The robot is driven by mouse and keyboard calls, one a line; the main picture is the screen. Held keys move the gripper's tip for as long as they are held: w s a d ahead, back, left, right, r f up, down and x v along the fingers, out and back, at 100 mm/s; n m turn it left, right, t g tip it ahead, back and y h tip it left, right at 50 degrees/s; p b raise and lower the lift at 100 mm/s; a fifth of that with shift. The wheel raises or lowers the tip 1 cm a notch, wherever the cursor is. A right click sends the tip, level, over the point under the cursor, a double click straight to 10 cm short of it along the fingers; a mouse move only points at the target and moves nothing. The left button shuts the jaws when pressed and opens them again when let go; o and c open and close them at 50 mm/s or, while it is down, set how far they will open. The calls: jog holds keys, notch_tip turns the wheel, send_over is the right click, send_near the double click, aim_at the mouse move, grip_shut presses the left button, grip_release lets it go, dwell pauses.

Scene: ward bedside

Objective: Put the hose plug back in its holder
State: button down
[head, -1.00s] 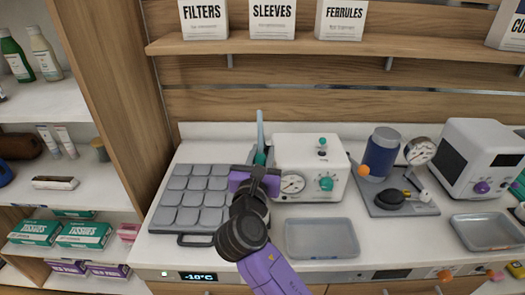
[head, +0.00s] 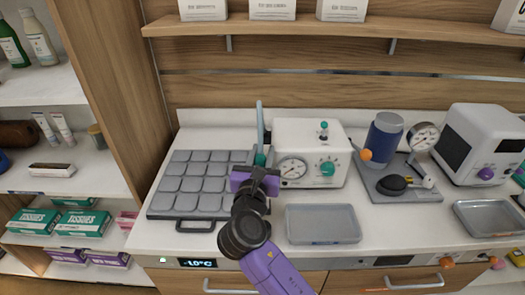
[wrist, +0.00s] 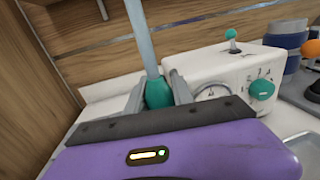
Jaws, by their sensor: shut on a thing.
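The teal hose plug (wrist: 158,92) sits between my gripper's two grey fingers in the wrist view, with a pale blue-grey hose (wrist: 141,38) rising from it. My gripper (head: 260,163) is shut on the plug, and the plug's teal edge (head: 260,157) shows just above the purple gripper body in the head view. The gripper is in front of and left of a white machine (head: 308,133) with a round gauge and teal knob. The plug's lower end is hidden behind the gripper body. I cannot make out the holder.
A grey padded tray (head: 181,214) with square cells lies left of the gripper. An empty grey tray (head: 322,236) lies in front of the machine. A stand (head: 405,193) with a blue jar and gauge is to the right. A wooden shelf (head: 340,28) runs above.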

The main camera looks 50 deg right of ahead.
jog(key=s+a+f+p, duration=0.2)
jog(key=s+a+f, duration=0.2)
jog(key=s+a, duration=0.2)
jog(key=shift+a, duration=0.55)
dwell(1.4)
jog(key=shift+f, duration=0.2)
jog(key=shift+f+b, duration=0.5)
jog(key=shift+f, duration=0.5)
jog(key=shift+f+b, duration=0.95)
jog(key=shift+f, duration=1.05)
jog(key=c, duration=1)
grip_release()
